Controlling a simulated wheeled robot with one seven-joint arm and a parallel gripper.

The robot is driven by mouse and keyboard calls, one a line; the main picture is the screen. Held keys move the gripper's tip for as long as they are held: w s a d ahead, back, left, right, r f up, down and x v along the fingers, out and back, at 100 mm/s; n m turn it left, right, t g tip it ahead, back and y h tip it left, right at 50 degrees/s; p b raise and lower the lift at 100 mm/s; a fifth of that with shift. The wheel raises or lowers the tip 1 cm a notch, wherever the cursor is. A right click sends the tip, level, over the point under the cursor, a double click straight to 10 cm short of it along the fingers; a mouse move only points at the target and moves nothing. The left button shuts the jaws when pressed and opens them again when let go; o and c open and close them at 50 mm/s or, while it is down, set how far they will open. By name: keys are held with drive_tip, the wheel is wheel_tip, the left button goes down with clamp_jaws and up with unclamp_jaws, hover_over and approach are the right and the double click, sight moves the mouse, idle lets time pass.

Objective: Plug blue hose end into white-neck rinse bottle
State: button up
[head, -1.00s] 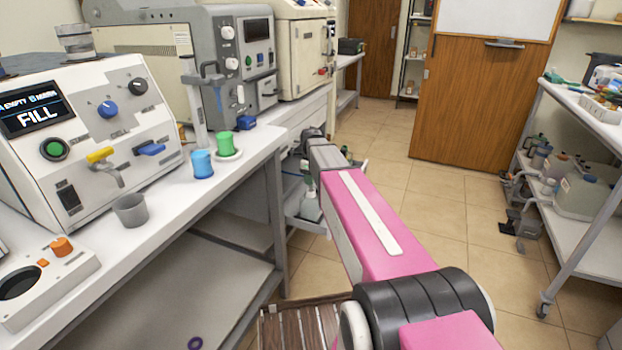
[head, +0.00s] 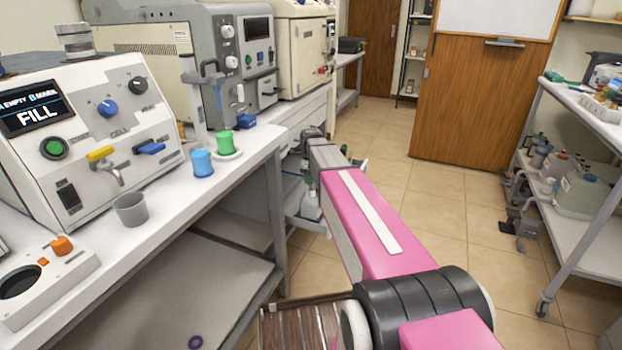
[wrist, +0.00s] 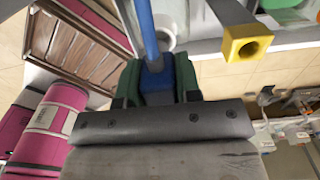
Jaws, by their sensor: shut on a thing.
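In the wrist view my gripper (wrist: 157,76) is shut on the blue hose end (wrist: 157,85), with a dark green finger on each side. The blue hose (wrist: 146,28) runs up out of the picture. A pale round rim (wrist: 166,40) shows just beyond the fingers, beside the hose. It may be the white-neck bottle's mouth, but the hose partly covers it, and the hose end looks apart from it. In the head view a pale bottle (head: 311,206) stands low beside the bench's end, partly behind my arm.
The tiled floor (head: 440,215) to the right is open.

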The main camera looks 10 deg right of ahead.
drive_tip(key=shift+f, duration=1.5)
idle(0.7)
drive_tip(key=o, duration=1)
drive_tip(key=shift+r, duration=0.15)
